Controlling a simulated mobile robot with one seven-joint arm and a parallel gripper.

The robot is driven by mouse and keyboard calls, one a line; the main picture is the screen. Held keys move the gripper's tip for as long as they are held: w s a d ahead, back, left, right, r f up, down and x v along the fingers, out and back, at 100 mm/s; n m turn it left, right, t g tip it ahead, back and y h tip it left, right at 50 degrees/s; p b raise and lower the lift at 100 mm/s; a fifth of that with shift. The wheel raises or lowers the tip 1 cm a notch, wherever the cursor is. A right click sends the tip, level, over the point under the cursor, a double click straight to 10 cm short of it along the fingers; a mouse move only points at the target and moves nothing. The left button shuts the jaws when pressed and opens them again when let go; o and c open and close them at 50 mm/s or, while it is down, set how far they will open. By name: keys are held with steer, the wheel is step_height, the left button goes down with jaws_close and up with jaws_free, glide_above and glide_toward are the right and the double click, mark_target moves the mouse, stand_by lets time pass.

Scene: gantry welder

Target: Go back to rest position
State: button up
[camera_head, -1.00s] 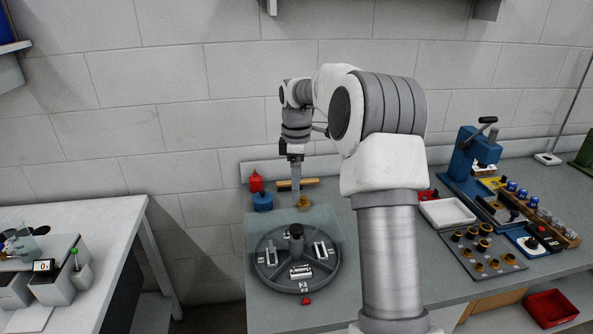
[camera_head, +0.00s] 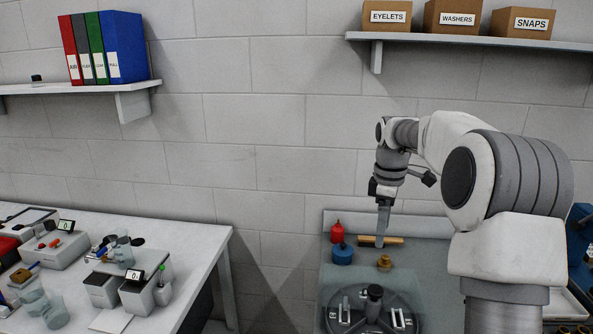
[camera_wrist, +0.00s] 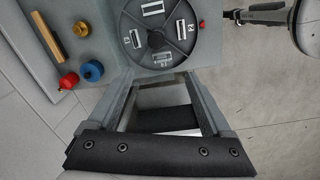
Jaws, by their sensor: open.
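My gripper (camera_head: 381,238) hangs from my bent arm over the back of the grey bench, its fingers pointing down. In the head view its tip overlaps the wooden-handled bar (camera_head: 393,240) and is just above a small brass piece (camera_head: 384,261). In the wrist view my gripper (camera_wrist: 158,82) shows two fingers spread apart with nothing between them. The round turntable (camera_wrist: 125,42) with numbered slots lies beyond the fingertips there; it also shows at the bottom of the head view (camera_head: 345,300).
A red bottle (camera_head: 337,232) and a blue pot (camera_head: 342,254) stand beside the bar. A second table (camera_head: 190,240) with small devices is at left, across a gap. Shelves with binders (camera_head: 123,47) and boxes (camera_head: 457,18) hang above.

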steer(key=s+a+r+m+t, duration=0.1)
steer(key=s+a+r+m, duration=0.25)
steer(key=s, duration=0.35)
steer(key=s+a+r+m+t, duration=0.1)
steer(key=s+a+r+m, duration=0.1)
steer(key=s+a+r, duration=0.45)
steer(key=s+f+m+t, duration=0.1)
steer(key=s+f+m, duration=0.2)
steer(key=s, duration=0.6)
steer(key=s+f+m+t, duration=0.2)
steer(key=s+f+m, duration=0.1)
steer(key=s, duration=0.6)
steer(key=shift+s+a+m, duration=0.2)
steer(key=shift+m, duration=0.25)
